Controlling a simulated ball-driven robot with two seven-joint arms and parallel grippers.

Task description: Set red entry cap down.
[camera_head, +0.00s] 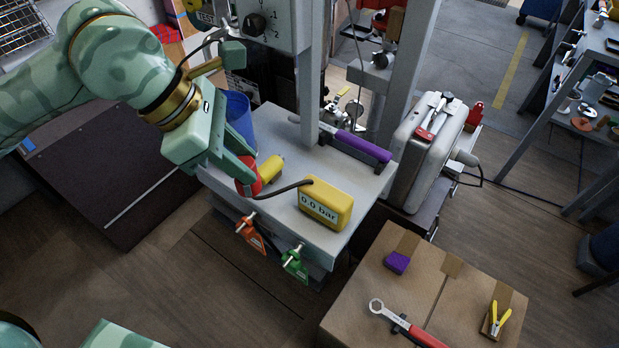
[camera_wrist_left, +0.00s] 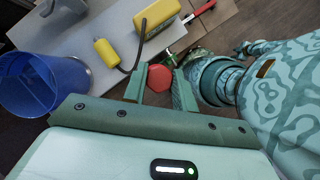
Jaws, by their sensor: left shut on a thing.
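My left gripper (camera_head: 245,172) is shut on the red entry cap (camera_head: 249,181), a faceted red piece. In the left wrist view the red cap (camera_wrist_left: 157,88) sits between the two green fingers, with dark floor behind it. In the head view it appears at the front left edge of the grey table (camera_head: 370,192), partly hidden by the fingers. I cannot tell whether it touches anything. My right gripper is not in view.
On the table are a yellow gauge reading 0.0 bar (camera_head: 325,204) with a black cable, a yellow cylinder (camera_head: 271,168), a blue bin (camera_head: 240,117) and a purple-ended bar (camera_head: 362,148). Orange (camera_head: 249,232) and green (camera_head: 295,262) clamps grip the front edge. A cardboard box (camera_head: 375,272) stands front right.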

